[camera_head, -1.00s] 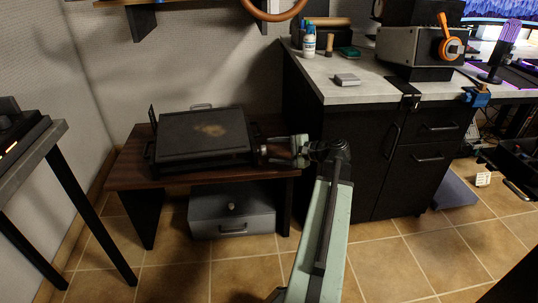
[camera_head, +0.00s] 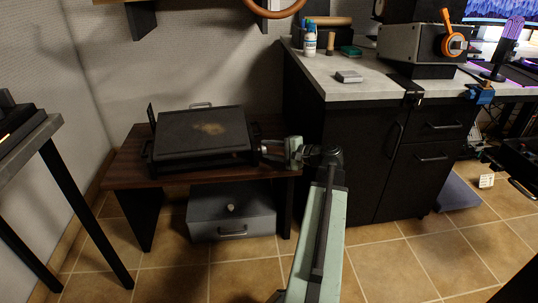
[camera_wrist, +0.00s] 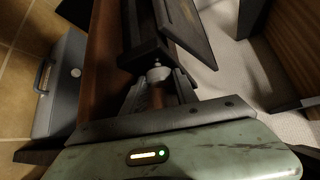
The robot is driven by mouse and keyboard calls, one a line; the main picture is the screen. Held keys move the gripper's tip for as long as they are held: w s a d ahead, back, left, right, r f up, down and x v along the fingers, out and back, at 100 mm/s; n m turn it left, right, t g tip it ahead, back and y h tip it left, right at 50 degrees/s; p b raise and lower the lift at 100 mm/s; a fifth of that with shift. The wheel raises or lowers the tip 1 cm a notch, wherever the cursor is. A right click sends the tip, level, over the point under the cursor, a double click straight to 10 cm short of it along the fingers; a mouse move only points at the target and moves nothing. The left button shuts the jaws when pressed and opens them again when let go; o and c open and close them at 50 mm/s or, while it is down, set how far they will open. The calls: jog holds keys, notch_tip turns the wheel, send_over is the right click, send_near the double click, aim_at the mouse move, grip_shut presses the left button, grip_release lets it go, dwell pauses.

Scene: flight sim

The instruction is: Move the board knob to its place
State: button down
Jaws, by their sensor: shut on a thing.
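A dark flat board-like appliance (camera_head: 203,133) with a worn tan patch on top sits on a low wooden bench (camera_head: 127,173). My gripper (camera_head: 272,151) is at its right side, level with its front edge. In the wrist view, my gripper (camera_wrist: 159,84) is shut on a small pale grey knob (camera_wrist: 159,73), with one finger on each side. The knob is right at the dark side of the appliance (camera_wrist: 141,52); whether it is fixed there I cannot tell. In the head view the gripper mostly hides the knob.
A grey metal case (camera_head: 231,212) stands under the bench. A black cabinet with a light worktop (camera_head: 350,93) rises close to the right of my gripper. A small table (camera_head: 45,135) stands at the left. The tiled floor in front is clear.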

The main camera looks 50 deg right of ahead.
jog(key=shift+f+b, duration=0.35)
jog(key=shift+r+n+t, duration=0.3)
jog(key=shift+n+t, duration=0.1)
jog(key=c, duration=0.9)
grip_release()
jog(key=shift+c, duration=0.2)
jog(key=p+v, duration=0.1)
jog(key=v, duration=0.7)
jog(key=shift+a, duration=0.15)
